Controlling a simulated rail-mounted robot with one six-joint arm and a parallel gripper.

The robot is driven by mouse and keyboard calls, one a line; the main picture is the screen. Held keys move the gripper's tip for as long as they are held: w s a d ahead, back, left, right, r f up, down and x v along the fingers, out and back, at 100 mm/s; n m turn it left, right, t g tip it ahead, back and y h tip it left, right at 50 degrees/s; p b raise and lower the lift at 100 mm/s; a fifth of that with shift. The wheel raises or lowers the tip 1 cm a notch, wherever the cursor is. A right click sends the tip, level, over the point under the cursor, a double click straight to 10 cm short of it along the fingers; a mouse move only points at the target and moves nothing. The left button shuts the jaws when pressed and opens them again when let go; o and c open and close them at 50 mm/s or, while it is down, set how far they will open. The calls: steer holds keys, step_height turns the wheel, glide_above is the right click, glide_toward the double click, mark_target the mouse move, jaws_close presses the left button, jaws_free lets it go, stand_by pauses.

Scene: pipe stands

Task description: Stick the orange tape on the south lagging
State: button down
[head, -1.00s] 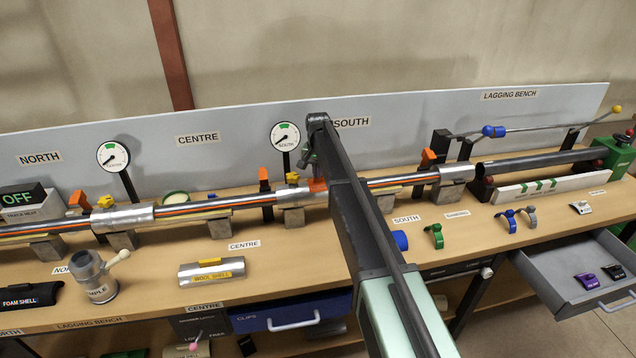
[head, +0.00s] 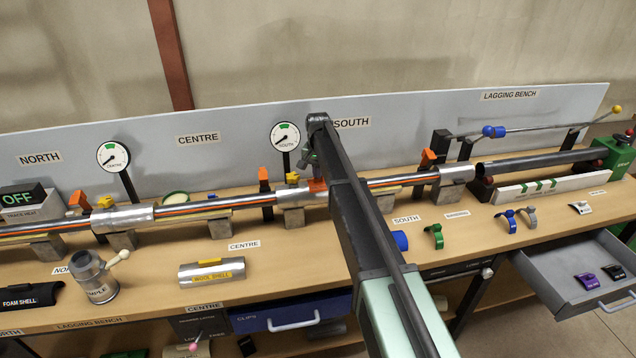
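The silver south lagging (head: 296,196) sits around the pipe below the south gauge, partly hidden by my arm. An orange patch (head: 317,184), which looks like the orange tape, shows at the lagging's upper right beside my arm. I cannot tell whether it is stuck on or held. The end of my arm with my gripper (head: 309,166) is just above this patch. The arm hides most of the gripper, and its fingers cannot be made out.
The pipe runs along stands with orange and yellow clamps. The south gauge (head: 285,137) stands close behind my gripper. A wool shell (head: 211,272), a sample cup (head: 92,272) and coloured clips (head: 436,236) lie in front. A grey drawer (head: 572,272) is open at right.

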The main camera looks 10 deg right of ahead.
steer(key=shift+r, duration=0.1)
stand_by(0.5)
step_height(320, 180, up, 7)
steer(key=p, duration=0.7)
step_height(320, 180, up, 10)
steer(key=p, duration=1.1)
steer(key=shift+r, duration=0.25)
